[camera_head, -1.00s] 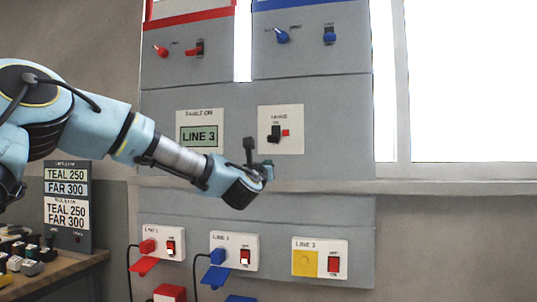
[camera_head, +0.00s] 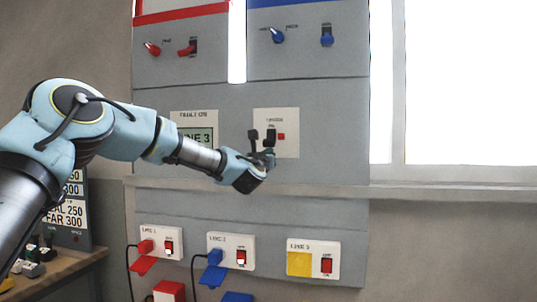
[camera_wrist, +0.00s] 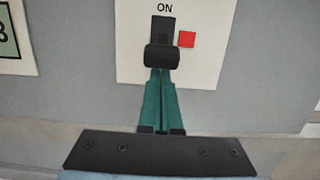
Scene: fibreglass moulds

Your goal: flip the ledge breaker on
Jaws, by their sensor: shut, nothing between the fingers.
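The ledge breaker is a black lever switch (camera_wrist: 162,57) on a cream plate (camera_head: 289,120) on the grey panel, with "ON" printed above it and a red square (camera_wrist: 187,39) to its right. In the wrist view the lever's thick black knob hangs toward the lower end of its slot. My gripper (camera_wrist: 160,75) is shut, with nothing between its teal fingers. Its tips are just below the knob, at or very near its underside; I cannot tell whether they touch. In the head view my gripper (camera_head: 268,157) is at the plate's lower edge and partly covers the switch.
A ledge (camera_head: 310,188) runs across the panel just below my gripper. Lower down are the LINE 1 (camera_head: 168,246), LINE 2 (camera_head: 240,257) and LINE 3 (camera_head: 326,265) switches. A "LINE 3" display (camera_head: 205,137) is left of the plate, partly behind my arm.

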